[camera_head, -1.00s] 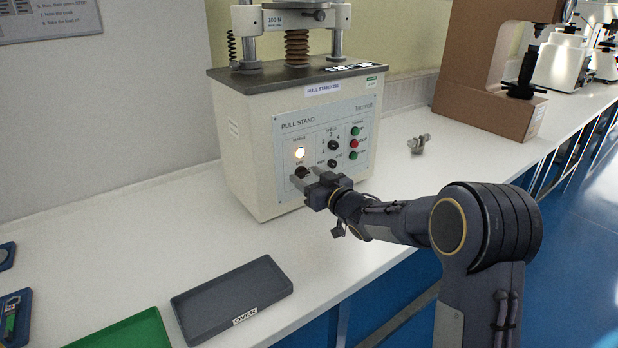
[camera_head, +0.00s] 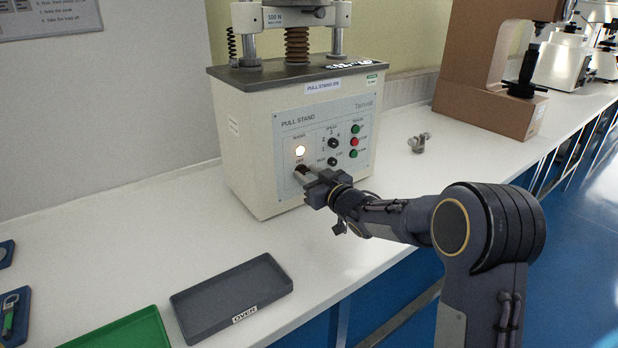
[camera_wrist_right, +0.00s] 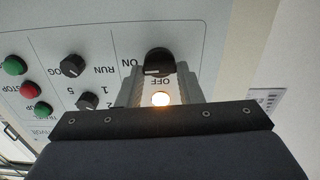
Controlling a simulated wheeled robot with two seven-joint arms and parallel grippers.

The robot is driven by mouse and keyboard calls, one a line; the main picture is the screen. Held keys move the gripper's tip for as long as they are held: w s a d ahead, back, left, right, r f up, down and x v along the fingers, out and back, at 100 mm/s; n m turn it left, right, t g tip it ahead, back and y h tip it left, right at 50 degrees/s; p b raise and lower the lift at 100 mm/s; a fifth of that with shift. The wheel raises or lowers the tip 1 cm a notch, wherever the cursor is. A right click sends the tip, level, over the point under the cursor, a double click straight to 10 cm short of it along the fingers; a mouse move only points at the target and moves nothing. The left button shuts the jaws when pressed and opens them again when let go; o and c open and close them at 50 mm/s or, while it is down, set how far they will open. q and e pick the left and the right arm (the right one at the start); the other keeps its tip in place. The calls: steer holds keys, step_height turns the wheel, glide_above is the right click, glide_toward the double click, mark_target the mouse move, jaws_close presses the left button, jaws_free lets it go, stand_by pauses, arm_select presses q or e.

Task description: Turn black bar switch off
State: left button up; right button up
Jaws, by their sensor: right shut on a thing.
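The black bar switch (camera_wrist_right: 158,62) is a dark knob on the pull stand's front panel, beside the ON and OFF labels in the upside-down right wrist view. My right gripper (camera_wrist_right: 160,80) has a finger on each side of it and is shut on it. In the head view my right gripper (camera_head: 304,177) reaches the panel's lower left, largely covering the switch. The round lamp (camera_head: 300,150) above it glows; it also shows in the wrist view (camera_wrist_right: 161,99). The exact angle of the bar is hard to tell. My left gripper is not in view.
The pull stand (camera_head: 245,140) stands on the white bench. Other knobs and green and red buttons (camera_head: 354,142) lie right of the switch. A grey tray (camera_head: 185,318) marked OVER and a green tray (camera_head: 125,335) lie in front. A small metal fitting (camera_head: 418,143) lies to the right.

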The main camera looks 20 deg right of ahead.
steer(key=shift+s+a+f+n+b, duration=0.1)
steer(key=shift+f+n+b, duration=0.05)
steer(key=shift+n+b, duration=3.55)
steer(key=shift+a+f+n+b, duration=0.1)
steer(key=shift+n+b, duration=2.4)
steer(key=shift+n, duration=2.4)
steer(key=o, duration=1)
